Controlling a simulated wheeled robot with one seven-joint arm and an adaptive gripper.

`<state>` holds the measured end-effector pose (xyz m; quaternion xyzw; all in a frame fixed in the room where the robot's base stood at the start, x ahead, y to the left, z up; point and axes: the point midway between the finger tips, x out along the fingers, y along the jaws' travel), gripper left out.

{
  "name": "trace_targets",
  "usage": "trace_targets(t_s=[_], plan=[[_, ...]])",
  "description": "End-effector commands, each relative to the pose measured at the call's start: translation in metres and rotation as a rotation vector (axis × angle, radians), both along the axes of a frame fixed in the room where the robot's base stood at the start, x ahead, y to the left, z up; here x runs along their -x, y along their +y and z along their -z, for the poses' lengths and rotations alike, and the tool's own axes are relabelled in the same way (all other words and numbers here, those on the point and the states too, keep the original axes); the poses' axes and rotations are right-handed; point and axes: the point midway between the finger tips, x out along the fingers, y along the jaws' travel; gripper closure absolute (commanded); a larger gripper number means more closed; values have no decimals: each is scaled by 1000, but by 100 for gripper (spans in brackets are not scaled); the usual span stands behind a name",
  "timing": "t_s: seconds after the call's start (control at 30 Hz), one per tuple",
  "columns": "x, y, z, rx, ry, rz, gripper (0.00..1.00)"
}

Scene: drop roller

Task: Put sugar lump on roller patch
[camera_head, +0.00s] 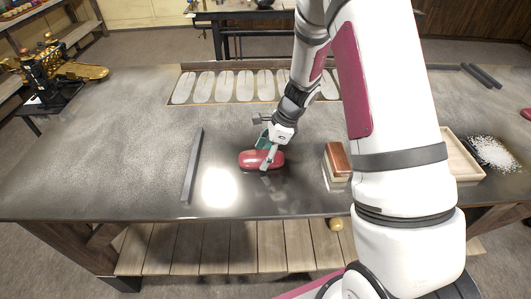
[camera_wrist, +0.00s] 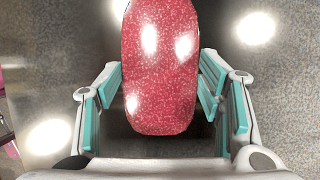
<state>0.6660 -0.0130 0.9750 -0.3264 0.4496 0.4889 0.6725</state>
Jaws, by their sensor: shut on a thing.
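The sugar lump appears as a long, rounded, glossy red lump (camera_head: 258,160) over the front middle of the dark table. In the wrist view it is speckled pink-red (camera_wrist: 160,70) and runs from the top edge to between the fingers. My gripper (camera_head: 267,158) points down and is shut on the lump, with teal finger pads (camera_wrist: 160,103) on both sides of it. I cannot tell whether the lump touches the table. No roller patch is clearly marked; a brass roller machine (camera_head: 48,75) stands at the far left.
A dark bar (camera_head: 193,165) lies left of the lump. A brown-topped block (camera_head: 337,160) stands to the right, near my arm. A wooden tray (camera_head: 463,155) and white granules (camera_head: 494,153) are farther right. A moulded tray (camera_head: 225,87) lies behind. The left tabletop (camera_head: 110,150) is clear.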

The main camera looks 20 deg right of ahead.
Motion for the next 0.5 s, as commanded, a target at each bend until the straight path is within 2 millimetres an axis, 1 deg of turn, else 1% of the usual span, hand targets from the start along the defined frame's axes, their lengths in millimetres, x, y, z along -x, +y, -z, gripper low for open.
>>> trace_targets(t_s=[0.2,0.33,0.37,0.4,0.43,0.5], plan=[[-1,0,0,0,-1,-1,73],[-1,0,4,0,0,-1,73],[0,0,3,0,-1,-2,32],[0,0,3,1,-2,-1,23],[0,0,3,1,-2,-1,19],[0,0,3,0,-1,-1,19]])
